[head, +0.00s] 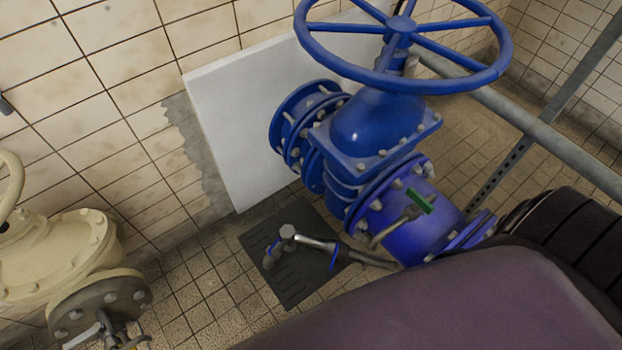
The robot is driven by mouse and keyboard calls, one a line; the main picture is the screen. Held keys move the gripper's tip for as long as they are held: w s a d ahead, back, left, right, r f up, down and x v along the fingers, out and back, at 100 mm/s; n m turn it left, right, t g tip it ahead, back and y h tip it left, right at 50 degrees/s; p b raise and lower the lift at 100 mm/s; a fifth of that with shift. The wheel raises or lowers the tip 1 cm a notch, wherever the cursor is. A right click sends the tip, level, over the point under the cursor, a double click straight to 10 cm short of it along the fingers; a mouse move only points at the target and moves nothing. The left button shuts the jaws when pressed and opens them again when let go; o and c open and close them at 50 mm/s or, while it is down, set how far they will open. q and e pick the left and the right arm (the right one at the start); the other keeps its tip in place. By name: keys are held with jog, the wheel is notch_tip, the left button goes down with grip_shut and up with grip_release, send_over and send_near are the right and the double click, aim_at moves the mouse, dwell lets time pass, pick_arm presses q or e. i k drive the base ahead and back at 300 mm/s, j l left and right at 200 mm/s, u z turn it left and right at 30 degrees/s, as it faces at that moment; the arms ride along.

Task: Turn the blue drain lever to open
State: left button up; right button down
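A thin blue lever (334,256) sits on the small grey metal drain pipe (312,242) in the middle of the head view. It looks roughly crosswise to the pipe. The pipe leaves the lower side of the big blue pipe (405,225), runs left to an elbow and bends down over a dark slotted floor drain (290,280). Another small blue piece (273,247) shows near the pipe's downturned end; I cannot tell what it is. Neither of my grippers is in view.
A blue valve with a large handwheel (400,42) stands above, and a green-handled lever (419,202) is on the blue pipe. A cream valve (60,255) is at the left. A large dull purple surface (450,310) fills the lower right. Tiled floor is clear left of the drain.

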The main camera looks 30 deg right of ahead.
aim_at(334, 257)
jog(key=z, duration=0.5)
jog(key=k+j+z, duration=0.1)
jog(key=z, duration=0.25)
jog(key=k+z, duration=0.15)
jog(key=z, duration=0.25)
